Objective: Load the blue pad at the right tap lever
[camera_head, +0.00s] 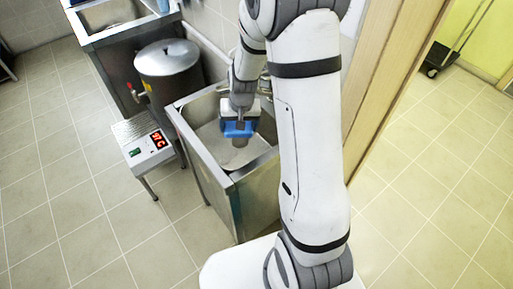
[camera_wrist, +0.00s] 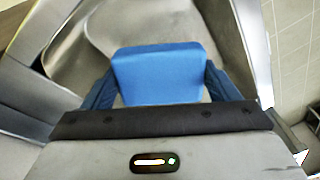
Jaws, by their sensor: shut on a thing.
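The blue pad (camera_wrist: 158,75) is a flat blue block between the two dark fingers of my gripper (camera_wrist: 152,90) in the wrist view. My gripper is shut on it. In the head view the blue pad (camera_head: 237,128) hangs at the end of my arm, over the steel sink basin (camera_head: 217,152). My gripper (camera_head: 237,122) points down there. I cannot make out the right tap lever; my arm covers much of the wall side of the sink.
A lidded steel stockpot (camera_head: 168,62) with a red-handled tap stands left of the sink. Another steel sink (camera_head: 108,14) is at the back left. Tiled floor (camera_head: 75,215) lies clear at left.

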